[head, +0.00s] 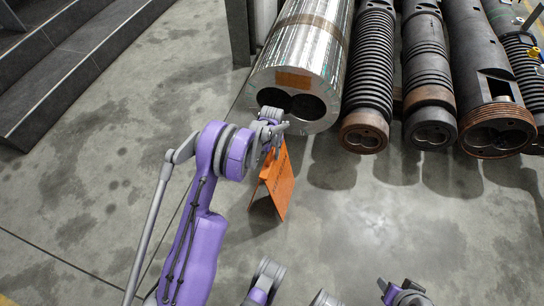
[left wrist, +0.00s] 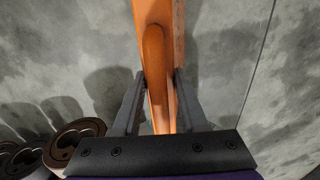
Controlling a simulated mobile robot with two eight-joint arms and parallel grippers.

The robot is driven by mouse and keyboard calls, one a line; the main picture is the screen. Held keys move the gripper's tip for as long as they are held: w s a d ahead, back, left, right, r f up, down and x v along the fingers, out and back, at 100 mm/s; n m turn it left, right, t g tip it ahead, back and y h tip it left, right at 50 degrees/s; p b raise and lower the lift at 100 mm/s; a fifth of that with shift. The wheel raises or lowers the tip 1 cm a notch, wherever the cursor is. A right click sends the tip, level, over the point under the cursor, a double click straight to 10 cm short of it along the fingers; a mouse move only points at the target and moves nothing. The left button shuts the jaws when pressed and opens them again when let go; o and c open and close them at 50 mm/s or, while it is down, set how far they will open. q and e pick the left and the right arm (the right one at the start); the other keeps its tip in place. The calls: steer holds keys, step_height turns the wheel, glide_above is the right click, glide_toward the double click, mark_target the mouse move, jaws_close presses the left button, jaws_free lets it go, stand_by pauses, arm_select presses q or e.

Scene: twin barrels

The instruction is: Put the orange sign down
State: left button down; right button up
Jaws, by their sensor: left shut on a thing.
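The orange sign (head: 278,183) is a folding floor sign, seen in the head view near the middle, in front of the large silver barrel. It also shows in the left wrist view (left wrist: 152,60), running up from between the fingers. My left gripper (head: 272,140) is at the sign's top edge and is shut on it; the two dark fingers (left wrist: 158,105) press on it from both sides. The sign hangs or stands upright with its panels spread a little; I cannot tell whether its lower edge touches the floor. My right gripper (head: 400,292) is only partly in view at the bottom edge.
The silver twin-bore barrel (head: 305,50) lies behind the sign. Several dark ribbed and smooth cylinders (head: 430,80) lie to its right. Dark steps (head: 70,60) stand at the upper left. The grey concrete floor (head: 370,230) is clear in front and to the right.

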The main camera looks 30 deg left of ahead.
arm_select(q)
steer(key=shift+f, duration=0.75)
steer(key=shift+f, duration=0.2)
steer(key=shift+c, duration=2.2)
jaws_free()
steer(key=shift+r, duration=0.15)
